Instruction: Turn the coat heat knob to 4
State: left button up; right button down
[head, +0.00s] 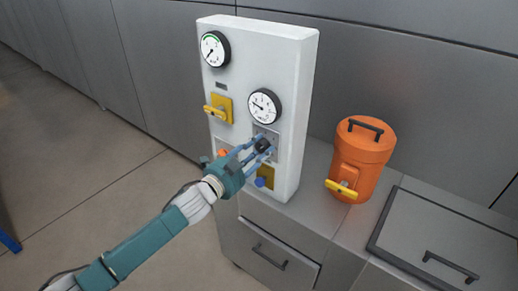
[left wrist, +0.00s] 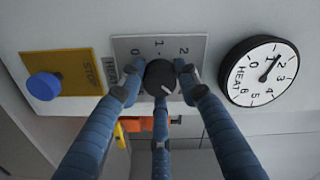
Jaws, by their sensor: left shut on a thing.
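The black coat heat knob (head: 262,145) sits on a grey plate (left wrist: 132,46) low on the front of a white control box (head: 304,110). In the left wrist view, the knob (left wrist: 160,75) has a white pointer mark toward the lower right, on the side away from the visible 0, 1 and 2. Fingers hide the other numerals and part of the HEAT label. My left gripper (head: 255,148) is shut on the knob, its blue fingers around it. The round HEAT dial (left wrist: 266,72) has its needle near 2. My right gripper is not in view.
A blue STOP button (left wrist: 43,86) on a yellow plate is close beside the knob. A yellow lever (head: 215,111) and a green-arc gauge (head: 215,49) are higher on the box. An orange canister (head: 361,160) with a yellow tap stands to the right on the grey counter.

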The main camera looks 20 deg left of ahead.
pick_arm(q)
jog(key=shift+d+r, duration=0.1)
jog(key=shift+r, duration=0.1)
jog(key=o, duration=1.2)
jog(key=shift+c, duration=0.2)
jog(key=shift+s+f, duration=0.15)
jog(key=shift+f, duration=0.05)
jog(key=v, duration=1.1)
jog(key=shift+s+r, duration=0.2)
jog(key=shift+s, duration=0.2)
jog(key=shift+f, duration=0.1)
